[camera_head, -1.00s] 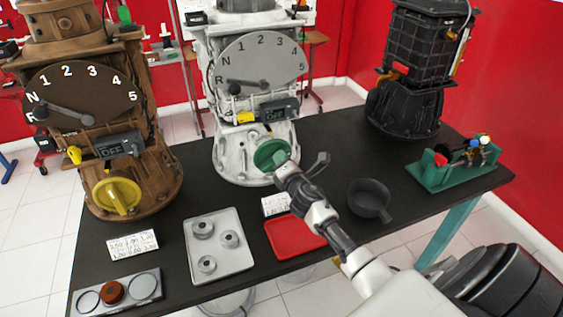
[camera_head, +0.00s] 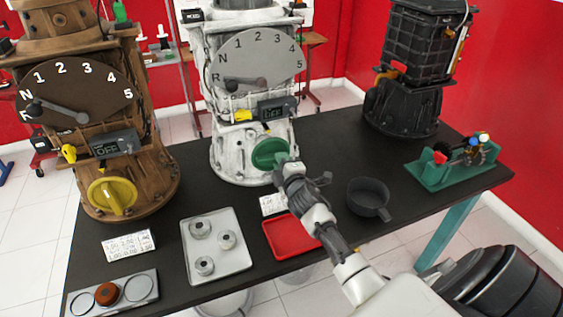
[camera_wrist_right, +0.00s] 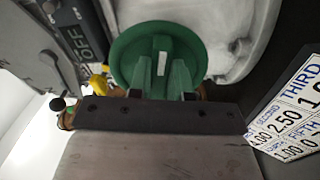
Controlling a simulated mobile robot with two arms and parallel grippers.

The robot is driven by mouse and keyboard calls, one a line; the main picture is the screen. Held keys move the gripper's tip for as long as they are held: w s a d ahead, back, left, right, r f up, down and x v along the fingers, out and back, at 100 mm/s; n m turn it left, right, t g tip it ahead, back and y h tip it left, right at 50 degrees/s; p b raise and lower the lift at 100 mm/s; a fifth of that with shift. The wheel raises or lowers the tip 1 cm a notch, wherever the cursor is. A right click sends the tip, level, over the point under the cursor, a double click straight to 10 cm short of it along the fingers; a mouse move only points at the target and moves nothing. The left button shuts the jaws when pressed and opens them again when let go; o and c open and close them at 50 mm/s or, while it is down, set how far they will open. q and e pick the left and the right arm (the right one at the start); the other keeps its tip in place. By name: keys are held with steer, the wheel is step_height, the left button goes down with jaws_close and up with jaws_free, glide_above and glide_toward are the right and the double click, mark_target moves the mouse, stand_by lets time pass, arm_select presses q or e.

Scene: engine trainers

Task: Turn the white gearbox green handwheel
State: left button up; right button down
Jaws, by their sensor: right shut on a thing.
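The green handwheel (camera_head: 268,153) sits low on the front of the white gearbox (camera_head: 228,130) in the head view. It also shows in the right wrist view (camera_wrist_right: 135,55) as a green disc with a raised grip bar and a small white mark. My right gripper (camera_head: 284,160) is at the wheel's lower right side, shut on its raised bar. The white gearbox's dial lever (camera_head: 245,81) points left toward R. My left gripper is not in view.
The brown gearbox (camera_head: 160,165) with a yellow handwheel (camera_head: 112,196) stands left, a black gearbox (camera_head: 400,105) at the back right. A grey tray (camera_head: 235,262), red tray (camera_head: 290,238), black pan (camera_head: 368,194) and green stand (camera_head: 440,177) are on the black table.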

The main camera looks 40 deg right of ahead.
steer(key=shift+f+m, duration=0.1)
steer(key=shift+m, duration=0.2)
steer(key=c, duration=1)
jaws_free()
steer(key=shift+c, duration=0.2)
steer(key=v, duration=1.1)
steer(key=shift+b, duration=0.4)
